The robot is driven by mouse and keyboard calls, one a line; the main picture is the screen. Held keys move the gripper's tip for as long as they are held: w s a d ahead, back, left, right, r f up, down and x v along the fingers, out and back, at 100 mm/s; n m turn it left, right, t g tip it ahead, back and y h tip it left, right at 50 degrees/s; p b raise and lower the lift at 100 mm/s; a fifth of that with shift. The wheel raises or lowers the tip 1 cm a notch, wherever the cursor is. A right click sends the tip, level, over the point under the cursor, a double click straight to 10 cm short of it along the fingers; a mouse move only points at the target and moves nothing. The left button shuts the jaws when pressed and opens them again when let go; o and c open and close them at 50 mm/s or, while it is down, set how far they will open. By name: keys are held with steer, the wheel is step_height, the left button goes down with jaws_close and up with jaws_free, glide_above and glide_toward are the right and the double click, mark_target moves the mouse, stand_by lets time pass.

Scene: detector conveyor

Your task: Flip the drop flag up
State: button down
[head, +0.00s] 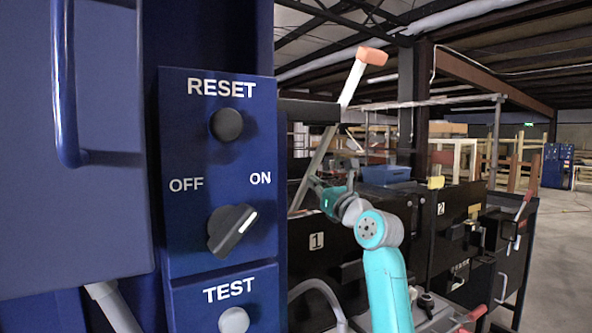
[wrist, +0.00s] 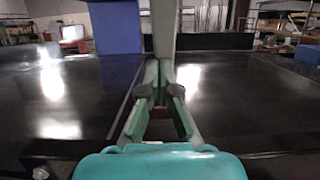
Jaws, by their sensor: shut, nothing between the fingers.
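The drop flag (head: 352,83) is a pale bar with an orange end block. In the head view it stands above the black conveyor housing, raised and leaning to the right. A pale upright bar (wrist: 163,28) rises just beyond the fingertips. It looks like part of the flag, but I cannot tell whether the fingers touch it.
A blue control panel (head: 219,175) with RESET, OFF/ON and TEST controls fills the near left. The black housing (head: 400,205) runs along the right, with red-handled levers (head: 523,203). Glossy black surfaces (wrist: 240,90) lie on both sides of my fingers. Open floor (head: 565,240) shows at far right.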

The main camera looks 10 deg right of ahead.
stand_by(0.3)
steer(key=shift+x, duration=5)
